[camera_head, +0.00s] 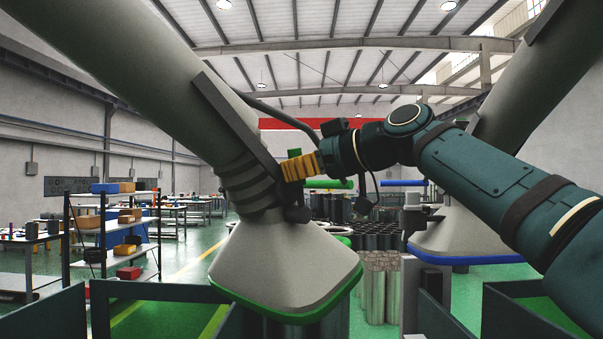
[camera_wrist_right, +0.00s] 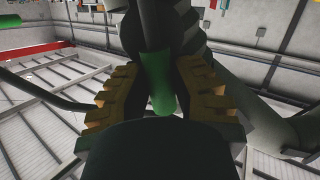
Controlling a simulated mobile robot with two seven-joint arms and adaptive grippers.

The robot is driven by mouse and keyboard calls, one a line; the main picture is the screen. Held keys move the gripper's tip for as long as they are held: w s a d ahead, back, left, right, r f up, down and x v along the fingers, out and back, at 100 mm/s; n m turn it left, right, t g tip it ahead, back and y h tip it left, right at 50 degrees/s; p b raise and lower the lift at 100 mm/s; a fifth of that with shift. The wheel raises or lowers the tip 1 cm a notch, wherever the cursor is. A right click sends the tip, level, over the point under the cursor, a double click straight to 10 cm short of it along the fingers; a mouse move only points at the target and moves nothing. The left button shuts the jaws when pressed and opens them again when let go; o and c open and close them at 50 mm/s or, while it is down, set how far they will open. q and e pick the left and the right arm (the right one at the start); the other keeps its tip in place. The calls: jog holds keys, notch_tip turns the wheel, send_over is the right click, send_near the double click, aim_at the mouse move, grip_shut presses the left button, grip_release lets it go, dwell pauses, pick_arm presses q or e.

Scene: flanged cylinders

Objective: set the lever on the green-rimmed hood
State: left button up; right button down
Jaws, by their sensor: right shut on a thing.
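The green-rimmed hood (camera_head: 285,265) is a large grey flared hood with ribbed neck, hanging from a thick duct at the left centre of the head view. My right gripper (camera_head: 286,170), with yellow finger pads, is at the right side of the hood's neck. The wrist view shows a green lever grip (camera_wrist_right: 160,92) between the pads of my right gripper (camera_wrist_right: 160,98), which is shut on it. The lever's far end is dark and its joint with the hood cannot be made out. My left gripper is not in view.
A blue-rimmed hood (camera_head: 465,238) hangs at the right, behind my right arm. Grey cylinders (camera_head: 380,280) stand in stacks between the hoods. A separate green bar (camera_head: 328,184) shows right of the gripper. Shelves (camera_head: 112,235) stand at the left.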

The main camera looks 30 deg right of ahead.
jog(key=shift+s+a+f+n, duration=0.1)
jog(key=shift+a+n, duration=0.15)
jog(key=shift+n, duration=0.05)
dwell(0.4)
jog(key=c, duration=0.8)
grip_release()
jog(key=shift+a, duration=0.1)
jog(key=shift+o, duration=0.2)
jog(key=v, duration=1.2)
